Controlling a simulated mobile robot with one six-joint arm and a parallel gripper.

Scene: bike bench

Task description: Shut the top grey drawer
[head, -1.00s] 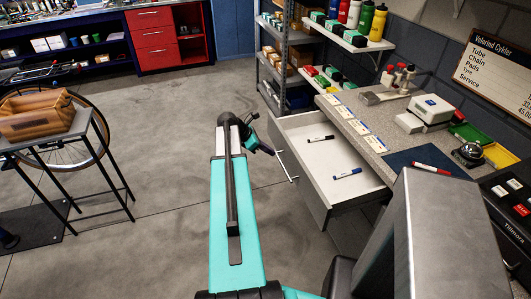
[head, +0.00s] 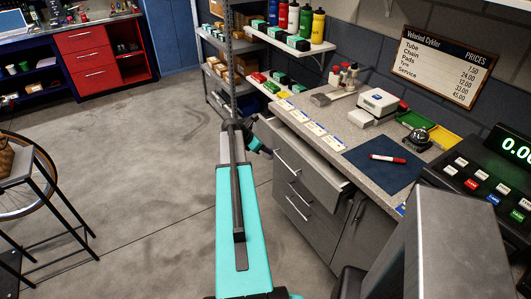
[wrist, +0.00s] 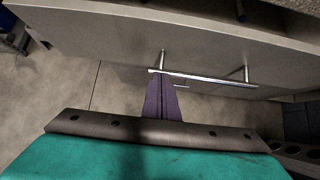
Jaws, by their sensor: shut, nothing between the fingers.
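The top grey drawer (head: 318,166) sticks out a little from under the speckled counter, with a narrow open strip along its top. Its grey front (wrist: 95,38) fills the upper part of the wrist view, and a dark pen (wrist: 240,10) shows behind its top edge. The metal bar handle (wrist: 205,78) crosses the front. My gripper (wrist: 163,82) is shut and empty, its dark fingertips at the left part of the handle; whether they touch the front I cannot tell. In the head view my arm largely hides the gripper.
More grey drawers (head: 305,205) lie below. A metal shelf rack (head: 232,60) stands behind. A stool (head: 30,180) stands at left; the floor between is clear.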

